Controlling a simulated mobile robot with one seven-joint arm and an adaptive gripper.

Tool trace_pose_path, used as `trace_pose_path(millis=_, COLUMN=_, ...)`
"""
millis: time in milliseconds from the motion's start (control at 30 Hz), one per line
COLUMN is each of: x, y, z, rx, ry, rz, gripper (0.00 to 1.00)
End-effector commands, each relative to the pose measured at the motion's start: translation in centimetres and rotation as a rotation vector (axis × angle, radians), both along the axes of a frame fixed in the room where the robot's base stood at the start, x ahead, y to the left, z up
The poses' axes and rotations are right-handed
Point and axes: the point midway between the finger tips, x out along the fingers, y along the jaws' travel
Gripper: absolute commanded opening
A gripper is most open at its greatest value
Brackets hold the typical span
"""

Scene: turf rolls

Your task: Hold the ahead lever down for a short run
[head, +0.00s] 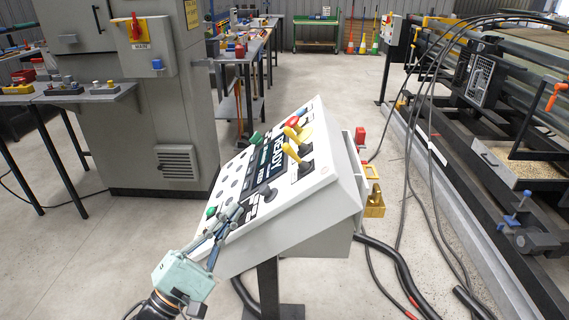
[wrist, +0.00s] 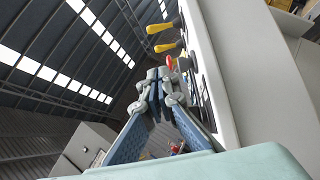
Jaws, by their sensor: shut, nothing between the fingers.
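A tilted white control panel (head: 240,210) on a post carries several controls. Two yellow-handled levers (head: 292,135) stand on its upper right part; they also show in the wrist view (wrist: 163,27). A short black lever (head: 268,192) stands lower down, near the lower edge. I cannot read which one is marked ahead. My gripper (head: 236,211) is at the panel's lower left, close to its face beside a green button (head: 211,212). In the wrist view its fingertips (wrist: 158,76) are together and empty. Whether they touch the panel, I cannot tell.
A red button (head: 293,122) sits near the yellow levers. A dark display (head: 263,165) fills the panel's middle. A grey cabinet (head: 160,115) stands behind at left. Machine rails (head: 450,180) and loose black cables (head: 407,120) lie to the right.

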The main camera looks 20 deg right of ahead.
Motion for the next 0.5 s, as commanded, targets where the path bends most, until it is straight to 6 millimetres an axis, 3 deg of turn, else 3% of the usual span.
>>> trace_pose_path(millis=500, x=0.44, y=-0.65, z=0.48, rx=-0.006, ry=-0.003, rz=0.002, gripper=0.0)
